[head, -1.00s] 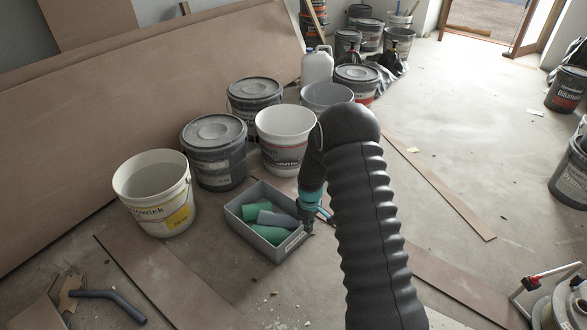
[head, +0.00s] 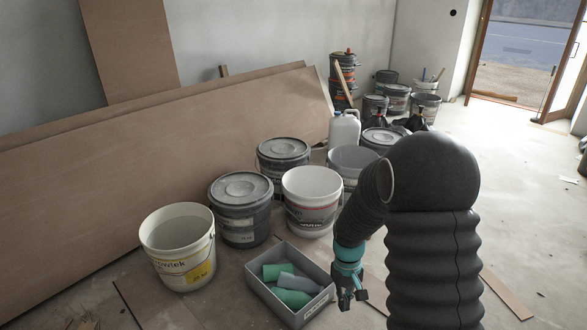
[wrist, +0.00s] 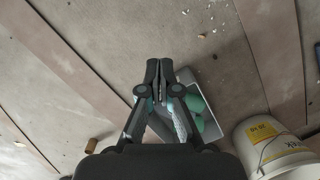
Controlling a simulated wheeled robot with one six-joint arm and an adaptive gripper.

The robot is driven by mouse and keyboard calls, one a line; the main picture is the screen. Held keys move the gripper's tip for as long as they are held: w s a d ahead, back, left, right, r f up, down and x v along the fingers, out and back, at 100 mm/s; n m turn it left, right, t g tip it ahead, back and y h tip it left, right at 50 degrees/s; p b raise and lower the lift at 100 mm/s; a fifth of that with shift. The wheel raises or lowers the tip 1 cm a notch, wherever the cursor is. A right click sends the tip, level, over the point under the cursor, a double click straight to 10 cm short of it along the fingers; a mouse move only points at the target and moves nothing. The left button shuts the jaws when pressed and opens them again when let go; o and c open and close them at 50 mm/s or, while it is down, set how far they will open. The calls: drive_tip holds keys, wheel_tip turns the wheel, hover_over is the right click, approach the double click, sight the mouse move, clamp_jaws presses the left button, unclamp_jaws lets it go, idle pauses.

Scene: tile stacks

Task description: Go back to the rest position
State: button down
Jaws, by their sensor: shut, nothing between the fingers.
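My gripper (head: 350,297) is at the right side of a grey bin (head: 262,290) in the head view, pointing down. It is shut and empty. The wrist view shows its fingers (wrist: 158,66) together, covering part of the bin (wrist: 209,76). In the bin lie green pieces (head: 292,298) and a grey piece (head: 298,283). My arm hides part of the floor to the right.
A white bucket (head: 178,238) stands left of the bin. Lidded dark buckets (head: 240,225) and an open white bucket (head: 312,205) stand behind it. Large boards (head: 130,150) lean against the wall. Open floor (head: 530,210) lies at the right.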

drive_tip(key=s+r+m+t+p, duration=0.1)
drive_tip(key=s+r+t+p, duration=0.1)
drive_tip(key=s+r, duration=0.4)
drive_tip(key=s+d+r+m+t+p, duration=0.1)
drive_tip(key=s+r, duration=0.6)
drive_tip(key=r, duration=0.9)
drive_tip(key=s+d+r+t+p, duration=0.1)
drive_tip(key=s+r+t+p, duration=0.2)
drive_tip(key=s+r, duration=0.4)
wheel_tip(320, 180, up, 5)
drive_tip(key=shift+s+d+f+m+t, duration=0.15)
drive_tip(key=shift+s+m+t, duration=0.2)
drive_tip(key=shift+t, duration=0.45)
drive_tip(key=shift+w, duration=0.1)
